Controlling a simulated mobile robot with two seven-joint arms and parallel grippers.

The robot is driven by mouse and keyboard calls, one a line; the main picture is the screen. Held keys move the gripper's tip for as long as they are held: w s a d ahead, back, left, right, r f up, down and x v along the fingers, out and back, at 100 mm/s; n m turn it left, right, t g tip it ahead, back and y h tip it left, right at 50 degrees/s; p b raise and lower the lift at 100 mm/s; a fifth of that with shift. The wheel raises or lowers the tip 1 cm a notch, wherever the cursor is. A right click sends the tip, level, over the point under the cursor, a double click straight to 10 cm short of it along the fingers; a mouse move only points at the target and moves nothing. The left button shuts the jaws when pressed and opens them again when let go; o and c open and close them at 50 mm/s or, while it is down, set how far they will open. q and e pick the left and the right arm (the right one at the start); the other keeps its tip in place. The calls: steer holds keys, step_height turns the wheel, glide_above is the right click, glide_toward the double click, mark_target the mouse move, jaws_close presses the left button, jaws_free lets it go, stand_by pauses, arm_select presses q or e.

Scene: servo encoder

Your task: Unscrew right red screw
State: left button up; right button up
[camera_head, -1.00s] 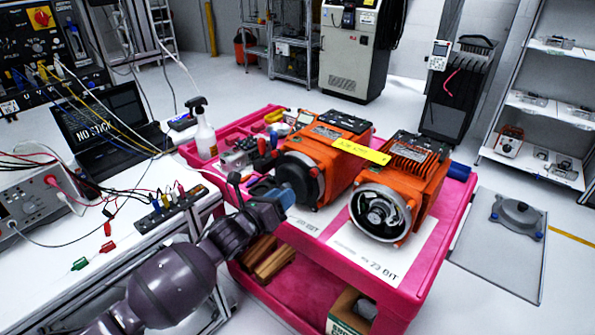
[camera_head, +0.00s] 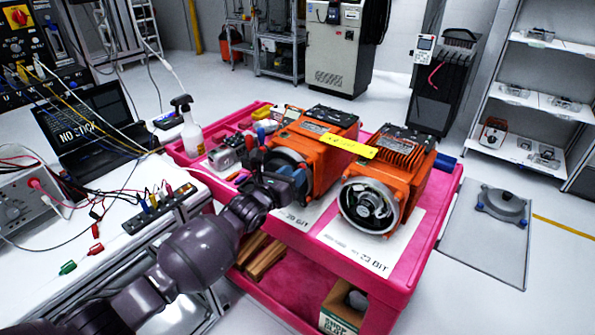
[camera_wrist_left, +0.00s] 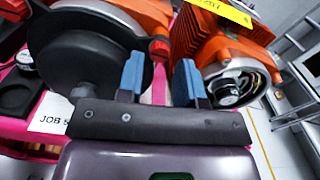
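The left orange servo motor (camera_head: 325,163) stands on the pink cart, with a round black cover on its front. In the left wrist view this black cover (camera_wrist_left: 72,48) fills the upper left. A small red screw (camera_wrist_left: 159,47) shows at the cover's right edge. My left gripper (camera_head: 299,180) is in front of the motor and hides part of the cover in the head view. In the left wrist view its two blue fingers (camera_wrist_left: 158,80) stand apart, with nothing held between them. The red screw appears beyond the gap between them. My right gripper is not in view.
A second orange motor (camera_head: 383,185) with an open front stands close on the right. The pink cart (camera_head: 415,262) also carries tools and a spray bottle (camera_head: 189,128) at its back left. A workbench (camera_head: 110,262) with cables and a laptop stands left.

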arm_select(q)
steer(key=shift+x, duration=1.2)
jaws_close()
steer(key=shift+n, duration=0.3)
